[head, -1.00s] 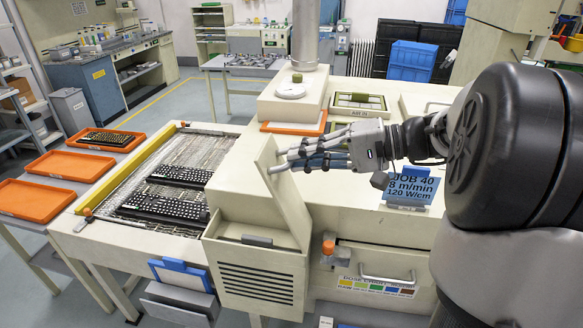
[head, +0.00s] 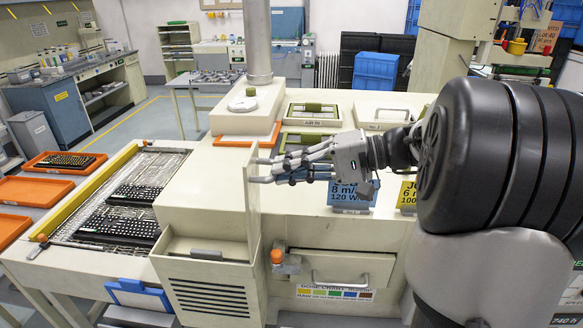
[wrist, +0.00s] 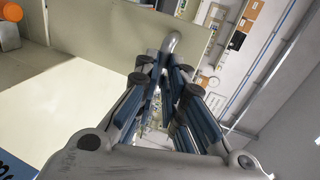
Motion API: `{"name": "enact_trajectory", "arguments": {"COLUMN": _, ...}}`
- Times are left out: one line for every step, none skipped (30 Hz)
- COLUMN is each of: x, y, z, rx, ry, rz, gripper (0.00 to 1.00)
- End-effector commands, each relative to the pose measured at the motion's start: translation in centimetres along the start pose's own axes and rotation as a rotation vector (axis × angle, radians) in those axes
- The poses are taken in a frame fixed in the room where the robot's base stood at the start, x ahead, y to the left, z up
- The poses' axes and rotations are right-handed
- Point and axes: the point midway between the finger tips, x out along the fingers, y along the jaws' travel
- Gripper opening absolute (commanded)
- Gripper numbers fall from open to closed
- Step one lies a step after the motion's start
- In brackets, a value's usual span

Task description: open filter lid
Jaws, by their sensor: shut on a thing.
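The filter lid (head: 253,190) is a thin cream panel standing nearly upright at the right side of an open-topped cream box with a slotted front (head: 208,297). My gripper (head: 268,170) is at the panel's right face, its fingers pointing left and closed on what looks like the panel's grey metal handle. In the wrist view, the curved handle (wrist: 172,42) shows at the fingertips, against the beige panel (wrist: 110,22). The exact finger contact is partly hidden.
An orange knob (head: 276,257) and a drawer with a bar handle (head: 340,282) are right of the box. A blue job card (head: 350,197) stands below my gripper. Keyboards (head: 118,228) lie on the conveyor at left. The cream machine top (head: 200,185) behind the lid is clear.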

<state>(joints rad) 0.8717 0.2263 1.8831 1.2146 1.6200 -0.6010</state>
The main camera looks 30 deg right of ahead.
Motion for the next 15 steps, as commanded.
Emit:
{"name": "enact_trajectory", "arguments": {"x": 0.50, "y": 1.82, "z": 0.40, "rx": 0.017, "ry": -0.018, "rz": 0.032, "gripper": 0.00}}
{"name": "enact_trajectory", "arguments": {"x": 0.50, "y": 1.82, "z": 0.40, "rx": 0.017, "ry": -0.018, "rz": 0.032, "gripper": 0.00}}
{"name": "enact_trajectory", "arguments": {"x": 0.51, "y": 1.82, "z": 0.40, "rx": 0.017, "ry": -0.018, "rz": 0.032, "gripper": 0.00}}
{"name": "enact_trajectory", "arguments": {"x": 0.52, "y": 1.82, "z": 0.40, "rx": 0.017, "ry": -0.018, "rz": 0.032, "gripper": 0.00}}
{"name": "enact_trajectory", "arguments": {"x": 0.52, "y": 1.82, "z": 0.41, "rx": 0.017, "ry": -0.018, "rz": 0.032, "gripper": 0.00}}
{"name": "enact_trajectory", "arguments": {"x": 0.53, "y": 1.82, "z": 0.41, "rx": 0.017, "ry": -0.018, "rz": 0.032, "gripper": 0.00}}
{"name": "enact_trajectory", "arguments": {"x": 0.53, "y": 1.81, "z": 0.41, "rx": 0.017, "ry": -0.018, "rz": 0.031, "gripper": 0.12}}
{"name": "enact_trajectory", "arguments": {"x": 0.53, "y": 1.81, "z": 0.41, "rx": 0.017, "ry": -0.019, "rz": 0.031, "gripper": 0.14}}
{"name": "enact_trajectory", "arguments": {"x": 0.53, "y": 1.81, "z": 0.42, "rx": 0.017, "ry": -0.019, "rz": 0.032, "gripper": 0.17}}
{"name": "enact_trajectory", "arguments": {"x": 0.52, "y": 1.81, "z": 0.42, "rx": 0.017, "ry": -0.019, "rz": 0.032, "gripper": 0.18}}
{"name": "enact_trajectory", "arguments": {"x": 0.51, "y": 1.80, "z": 0.42, "rx": 0.018, "ry": -0.019, "rz": 0.032, "gripper": 0.20}}
{"name": "enact_trajectory", "arguments": {"x": 0.50, "y": 1.79, "z": 0.42, "rx": 0.018, "ry": -0.018, "rz": 0.032, "gripper": 0.23}}
{"name": "enact_trajectory", "arguments": {"x": 0.48, "y": 1.79, "z": 0.41, "rx": 0.019, "ry": -0.018, "rz": 0.032, "gripper": 0.25}}
{"name": "enact_trajectory", "arguments": {"x": 0.47, "y": 1.78, "z": 0.41, "rx": 0.019, "ry": -0.018, "rz": 0.032, "gripper": 0.27}}
{"name": "enact_trajectory", "arguments": {"x": 0.46, "y": 1.77, "z": 0.41, "rx": 0.020, "ry": -0.017, "rz": 0.032, "gripper": 0.30}}
